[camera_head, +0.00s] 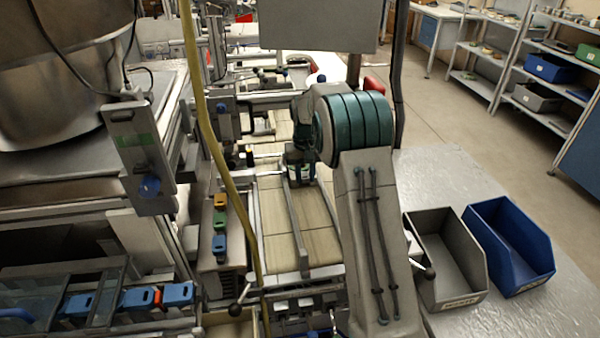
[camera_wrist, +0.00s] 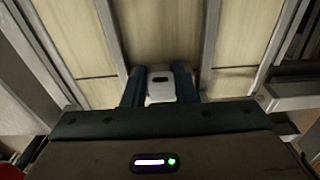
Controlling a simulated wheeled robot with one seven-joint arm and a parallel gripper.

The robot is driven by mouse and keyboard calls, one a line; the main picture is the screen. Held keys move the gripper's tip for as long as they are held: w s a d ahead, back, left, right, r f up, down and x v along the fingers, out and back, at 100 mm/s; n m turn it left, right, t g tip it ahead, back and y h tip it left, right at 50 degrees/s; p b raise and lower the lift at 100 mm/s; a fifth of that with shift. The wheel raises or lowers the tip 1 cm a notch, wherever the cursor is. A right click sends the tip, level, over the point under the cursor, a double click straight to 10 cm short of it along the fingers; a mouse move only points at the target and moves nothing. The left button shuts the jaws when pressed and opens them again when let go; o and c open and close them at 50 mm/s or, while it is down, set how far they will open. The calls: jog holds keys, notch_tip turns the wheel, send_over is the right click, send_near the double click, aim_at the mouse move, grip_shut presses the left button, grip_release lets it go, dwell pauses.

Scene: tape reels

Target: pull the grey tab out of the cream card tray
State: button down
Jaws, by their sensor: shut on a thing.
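The grey tab (camera_wrist: 160,92), pale with a dark slot, sits between the two dark fingers of my gripper (camera_wrist: 159,76) in the wrist view. The fingers are shut on its sides. Cream panels (camera_wrist: 160,35) between metal rails lie beyond the tab; I cannot tell whether they belong to the cream card tray, or whether the tab still touches a tray. In the head view my gripper (camera_head: 300,170) is over the cream panelled strip (camera_head: 285,225), partly hidden by my arm. The tab cannot be made out there.
A yellow hose (camera_head: 205,125) hangs close by. A grey bin (camera_head: 446,260) and a blue bin (camera_head: 510,245) stand at right on a pale surface.

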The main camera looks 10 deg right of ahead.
jog(key=shift+w+r+p, duration=0.15)
jog(key=shift+r+p, duration=0.8)
jog(key=shift+r, duration=0.5)
